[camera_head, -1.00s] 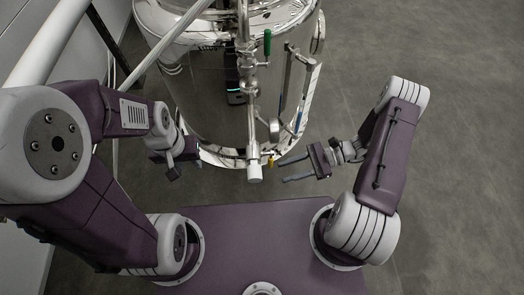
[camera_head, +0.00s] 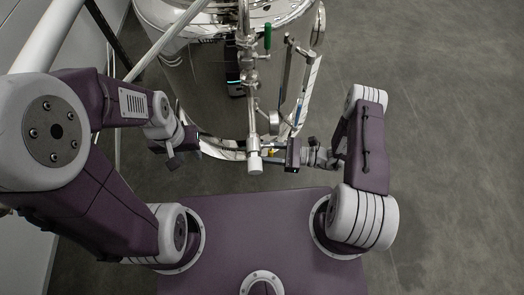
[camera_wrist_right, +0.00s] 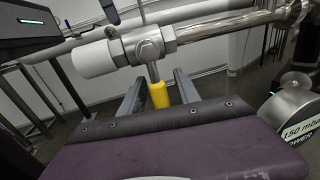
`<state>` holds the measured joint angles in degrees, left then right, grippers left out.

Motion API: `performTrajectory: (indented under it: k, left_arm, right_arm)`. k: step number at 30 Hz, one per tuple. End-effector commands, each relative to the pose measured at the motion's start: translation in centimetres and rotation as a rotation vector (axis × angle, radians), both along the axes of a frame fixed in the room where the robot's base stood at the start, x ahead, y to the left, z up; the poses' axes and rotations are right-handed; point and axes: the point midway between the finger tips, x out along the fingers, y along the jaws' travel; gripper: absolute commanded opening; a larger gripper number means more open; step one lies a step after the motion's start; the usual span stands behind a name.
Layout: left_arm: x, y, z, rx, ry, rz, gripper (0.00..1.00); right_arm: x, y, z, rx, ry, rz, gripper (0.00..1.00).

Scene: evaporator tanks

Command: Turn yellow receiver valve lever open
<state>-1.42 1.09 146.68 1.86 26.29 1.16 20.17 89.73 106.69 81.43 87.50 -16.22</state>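The yellow valve lever (camera_wrist_right: 159,95) hangs below a steel valve on the pipe in the right wrist view. It also shows as a small yellow spot (camera_head: 272,152) in the head view, partly hidden. My right gripper (camera_wrist_right: 158,90) is open, with one finger on each side of the lever. A gap shows between the lever and each finger, so it is not clamped. In the head view my right gripper (camera_head: 276,154) is just right of the pipe's white end. My left gripper (camera_head: 173,160) is beside the tank at left; its finger gap cannot be made out.
The shiny steel tank (camera_head: 212,92) stands in front of me. A vertical pipe with a green-handled valve (camera_head: 267,37) runs down its front, ending in a white cap (camera_head: 255,163). A round gauge (camera_wrist_right: 297,117) is close at right in the wrist view. Floor at right is clear.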

Motion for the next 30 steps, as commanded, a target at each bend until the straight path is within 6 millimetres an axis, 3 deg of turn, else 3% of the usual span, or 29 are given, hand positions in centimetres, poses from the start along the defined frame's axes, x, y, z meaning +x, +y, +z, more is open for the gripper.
performTrajectory:
  k: [8,12,30]
  left_arm:
    - [0.0,0.0,-0.02,0.0,0.0,0.0,0.36]
    - [0.0,0.0,-0.02,0.0,0.0,0.0,0.36]
    - [0.0,0.0,-0.02,0.0,0.0,0.0,0.36]
  right_arm:
    - [0.07,0.3,0.03,0.0,0.0,-0.001,0.39]
    - [0.07,0.28,0.03,0.0,0.0,-0.001,0.0]
    - [0.06,0.26,0.03,0.0,0.0,0.0,0.0]
